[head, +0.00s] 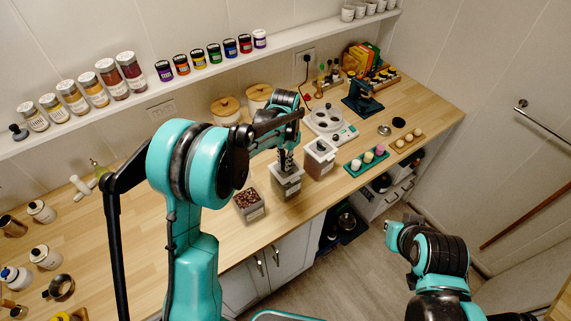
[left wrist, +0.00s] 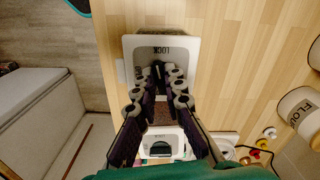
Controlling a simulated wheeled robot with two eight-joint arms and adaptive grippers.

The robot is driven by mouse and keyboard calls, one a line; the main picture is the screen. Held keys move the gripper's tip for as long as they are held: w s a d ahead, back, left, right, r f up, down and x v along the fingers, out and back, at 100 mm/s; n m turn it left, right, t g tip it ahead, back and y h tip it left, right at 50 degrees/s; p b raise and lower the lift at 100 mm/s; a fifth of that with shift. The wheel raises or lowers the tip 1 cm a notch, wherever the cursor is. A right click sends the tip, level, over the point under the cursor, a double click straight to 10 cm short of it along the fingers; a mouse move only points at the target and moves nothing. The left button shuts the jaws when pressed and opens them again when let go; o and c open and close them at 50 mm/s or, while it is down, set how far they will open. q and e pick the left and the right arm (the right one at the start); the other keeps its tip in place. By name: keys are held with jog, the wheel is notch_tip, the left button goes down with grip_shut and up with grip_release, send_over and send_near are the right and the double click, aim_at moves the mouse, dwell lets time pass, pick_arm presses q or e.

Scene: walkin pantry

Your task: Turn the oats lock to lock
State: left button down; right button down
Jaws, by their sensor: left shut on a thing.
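The gripper's fingers (left wrist: 159,78) are closed together over the lid's middle. What they hold there, likely the lid's knob, is mostly hidden by the fingers.
A white scale (head: 330,124) is behind. Jars (head: 130,72) line the shelf above. My right arm is at the lower right, over the floor.

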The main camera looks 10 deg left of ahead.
pick_arm(q)
jog(key=shift+m+b, duration=0.3)
jog(key=shift+m, duration=0.8)
jog(key=c, duration=1.6)
grip_release()
jog(key=shift+a, duration=0.1)
jog(key=shift+r, duration=0.1)
notch_tip(320, 180, up, 12)
